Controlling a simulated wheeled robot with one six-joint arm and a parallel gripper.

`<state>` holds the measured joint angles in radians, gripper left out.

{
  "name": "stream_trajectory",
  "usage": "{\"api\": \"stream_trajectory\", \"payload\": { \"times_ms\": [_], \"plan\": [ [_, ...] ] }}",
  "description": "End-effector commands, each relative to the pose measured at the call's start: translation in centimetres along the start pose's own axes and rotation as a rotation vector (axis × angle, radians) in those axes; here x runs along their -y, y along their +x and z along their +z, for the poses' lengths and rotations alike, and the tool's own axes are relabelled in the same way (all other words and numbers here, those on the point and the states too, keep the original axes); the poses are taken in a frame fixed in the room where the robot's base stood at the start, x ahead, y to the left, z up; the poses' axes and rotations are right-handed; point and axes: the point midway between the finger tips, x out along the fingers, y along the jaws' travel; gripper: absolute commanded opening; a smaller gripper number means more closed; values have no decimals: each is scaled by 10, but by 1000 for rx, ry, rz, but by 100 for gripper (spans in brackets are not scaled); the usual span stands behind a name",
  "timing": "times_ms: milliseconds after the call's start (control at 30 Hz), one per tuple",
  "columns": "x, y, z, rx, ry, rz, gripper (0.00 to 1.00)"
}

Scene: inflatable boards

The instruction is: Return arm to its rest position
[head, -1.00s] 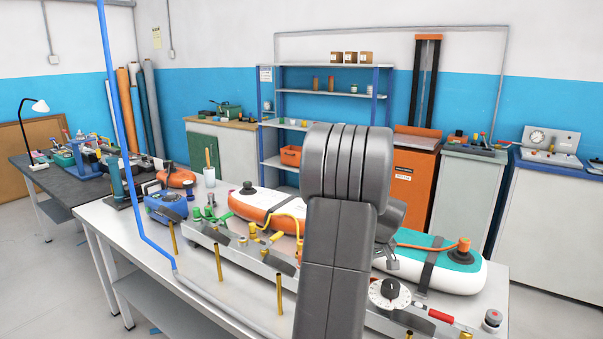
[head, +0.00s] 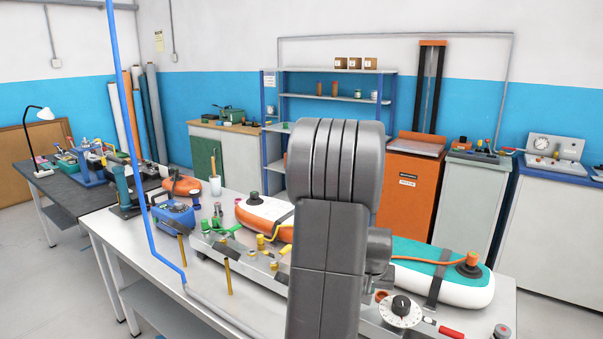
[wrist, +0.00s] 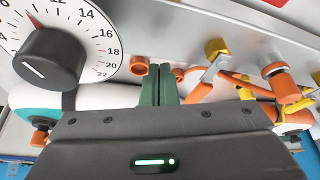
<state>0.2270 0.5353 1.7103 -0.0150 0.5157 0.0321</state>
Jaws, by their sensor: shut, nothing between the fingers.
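My gripper (wrist: 158,86) shows in the wrist view as two dark green fingers pressed together, with nothing between them. In the head view my grey arm (head: 330,220) stands raised in the middle, and the gripper is hidden behind it. In the wrist view the fingers are in front of the metal bench fixture, beside a round white dial (wrist: 60,45) with a black knob. The same dial shows in the head view (head: 401,311), to the right of my arm.
The white workbench (head: 90,217) holds an orange-and-white board (head: 262,212), partly hidden by my arm, and a teal-and-white board (head: 445,285) at right. Brass posts (head: 228,276) stand along the front. A blue hose (head: 128,130) hangs at left. Shelves and an orange cabinet stand behind.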

Motion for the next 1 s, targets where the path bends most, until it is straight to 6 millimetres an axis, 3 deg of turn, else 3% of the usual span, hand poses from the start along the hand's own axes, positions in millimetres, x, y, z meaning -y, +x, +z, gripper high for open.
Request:
{"api": "stream_trajectory", "payload": {
  "times_ms": [167, 333, 1000],
  "plan": [
    [2, -2, 6, -1, 65, 26, 0],
    [12, -8, 25, -1, 96, 39, 0],
    [20, -13, 34, 0, 289, 115, 0]
  ]
}}
